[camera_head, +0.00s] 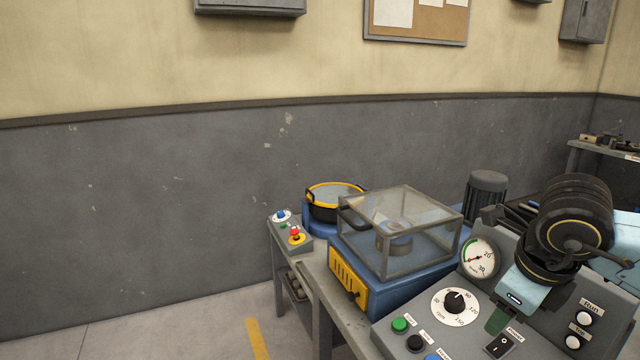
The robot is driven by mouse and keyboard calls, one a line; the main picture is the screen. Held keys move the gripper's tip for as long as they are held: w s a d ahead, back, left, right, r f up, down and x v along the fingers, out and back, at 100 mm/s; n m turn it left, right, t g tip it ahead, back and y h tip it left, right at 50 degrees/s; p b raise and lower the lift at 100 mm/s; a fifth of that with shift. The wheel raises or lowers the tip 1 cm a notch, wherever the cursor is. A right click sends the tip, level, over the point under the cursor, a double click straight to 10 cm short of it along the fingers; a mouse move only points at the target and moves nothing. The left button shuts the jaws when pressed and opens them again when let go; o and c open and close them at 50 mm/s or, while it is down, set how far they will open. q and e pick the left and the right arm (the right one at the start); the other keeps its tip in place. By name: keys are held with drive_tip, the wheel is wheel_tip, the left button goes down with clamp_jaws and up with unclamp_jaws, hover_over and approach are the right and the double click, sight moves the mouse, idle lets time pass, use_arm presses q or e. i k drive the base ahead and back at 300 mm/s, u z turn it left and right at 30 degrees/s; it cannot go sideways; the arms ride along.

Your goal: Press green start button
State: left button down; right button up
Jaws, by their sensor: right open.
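A green button (400,324) sits at the left end of the grey sloped control panel (386,338) at the lower right, with a small label beside it too small to read surely. A black button (415,342) and a partly cut-off blue button (432,357) follow it toward the front. My right gripper (497,319) hangs over the panel at the end of the dark-ringed arm, to the right of the green button and apart from it. It is open, with its fingers mostly hidden. My left gripper is out of view.
The panel also carries a dial (455,305), a gauge (477,257), a rocker switch (500,346) and white buttons (585,318). Behind stand a clear-covered blue machine (375,285) and a small box (290,238) with coloured buttons. Floor at left is free.

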sight(399, 325)
drive_tip(key=k, duration=1.6)
